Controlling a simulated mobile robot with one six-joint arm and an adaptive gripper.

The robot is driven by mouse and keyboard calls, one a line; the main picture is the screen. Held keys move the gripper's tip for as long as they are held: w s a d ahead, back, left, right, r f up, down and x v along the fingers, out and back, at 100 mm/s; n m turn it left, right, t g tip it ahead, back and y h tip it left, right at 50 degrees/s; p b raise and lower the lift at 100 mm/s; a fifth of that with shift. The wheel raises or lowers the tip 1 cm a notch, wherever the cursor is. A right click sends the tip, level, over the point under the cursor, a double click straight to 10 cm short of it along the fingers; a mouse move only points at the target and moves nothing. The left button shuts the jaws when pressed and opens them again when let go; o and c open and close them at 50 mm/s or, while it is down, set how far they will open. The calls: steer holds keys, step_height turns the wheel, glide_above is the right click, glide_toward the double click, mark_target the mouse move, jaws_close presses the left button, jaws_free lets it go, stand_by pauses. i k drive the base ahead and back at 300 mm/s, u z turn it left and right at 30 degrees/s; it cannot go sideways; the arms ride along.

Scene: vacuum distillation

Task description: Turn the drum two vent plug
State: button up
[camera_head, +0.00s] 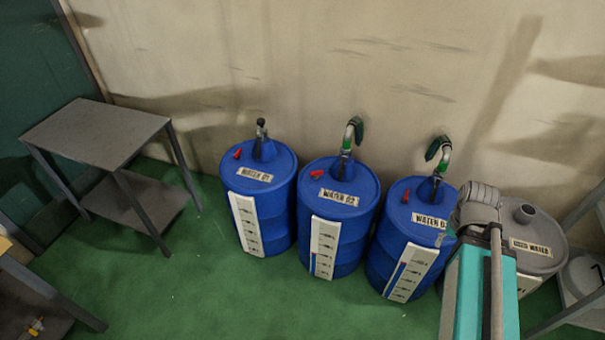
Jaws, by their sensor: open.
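Drum two (362,205) is a blue drum labelled WATER 02, standing upright in the middle of a row of three blue drums against the wall. Its red vent plug (317,173) sits on the left part of the lid, left of the label. A dark spout fitting with a curved metal pipe and green end (355,130) rises from the back of the lid. My teal and grey arm shows at the lower right, in front of the rightmost drums. I cannot make out my gripper, and nothing of mine touches drum two.
Drum one (280,185) stands left of drum two, drum three (385,235) close on its right; both have red plugs. A grey used-water drum (545,235) is farther right, partly behind my arm. A grey table (95,130) stands left. Green floor (190,290) before the drums is clear.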

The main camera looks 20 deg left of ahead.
mark_target(316, 173)
steer(key=u, duration=1.65)
steer(key=k, duration=0.9)
steer(key=z, duration=0.6)
steer(key=i, duration=0.6)
steer(key=u, duration=0.05)
